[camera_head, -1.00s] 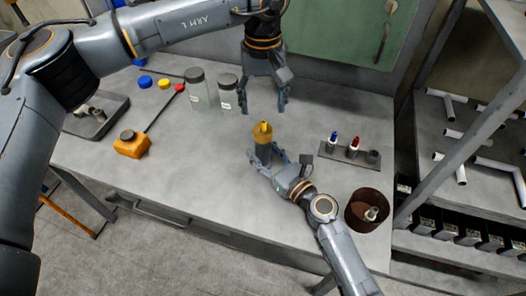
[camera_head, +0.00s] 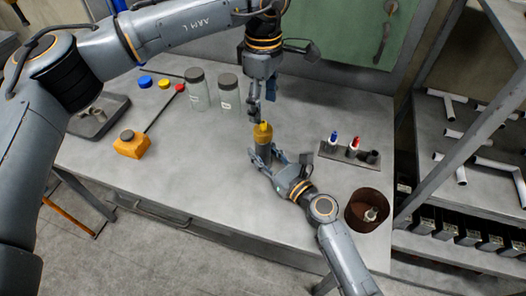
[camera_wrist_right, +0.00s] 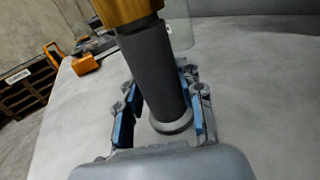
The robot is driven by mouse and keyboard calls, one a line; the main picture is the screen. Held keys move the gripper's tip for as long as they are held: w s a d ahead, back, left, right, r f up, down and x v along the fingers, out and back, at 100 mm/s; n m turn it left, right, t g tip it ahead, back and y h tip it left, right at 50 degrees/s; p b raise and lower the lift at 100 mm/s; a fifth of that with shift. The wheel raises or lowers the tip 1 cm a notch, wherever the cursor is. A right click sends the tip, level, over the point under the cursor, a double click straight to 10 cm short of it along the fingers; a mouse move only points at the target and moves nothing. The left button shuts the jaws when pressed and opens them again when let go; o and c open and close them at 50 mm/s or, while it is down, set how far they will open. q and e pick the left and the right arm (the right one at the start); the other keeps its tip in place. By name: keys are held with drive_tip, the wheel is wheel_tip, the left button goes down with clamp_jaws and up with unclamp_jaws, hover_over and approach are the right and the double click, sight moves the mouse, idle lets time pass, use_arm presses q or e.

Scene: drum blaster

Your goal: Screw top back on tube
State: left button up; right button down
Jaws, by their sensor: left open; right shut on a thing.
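The tube (camera_head: 262,152) is a dark grey cylinder, upright in front of the middle of the table. Its yellow top (camera_head: 262,132) sits on its upper end; whether it is threaded tight I cannot tell. In the right wrist view the grey tube (camera_wrist_right: 155,70) stands between blue finger pads, with the yellow top (camera_wrist_right: 125,10) cut by the upper edge. My right gripper (camera_head: 265,161) is shut on the tube from the front. My left gripper (camera_head: 261,112) points down just above the yellow top, open; its fingers overlap in the head view.
Two glass jars (camera_head: 199,95) stand behind left. An orange block (camera_head: 132,146) and a tray (camera_head: 98,118) lie further left. A small rack (camera_head: 350,154) with red and blue-tipped bottles and a brown bin (camera_head: 355,222) are on the right. The front middle of the table is clear.

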use_arm(q)
drive_tip(key=n, duration=1)
drive_tip(key=shift+n, duration=0.4)
drive_tip(key=n, duration=0.8)
drive_tip(key=shift+n, duration=0.3)
drive_tip(key=n, duration=1.2)
drive_tip(key=shift+n, duration=0.3)
drive_tip(key=n, duration=0.5)
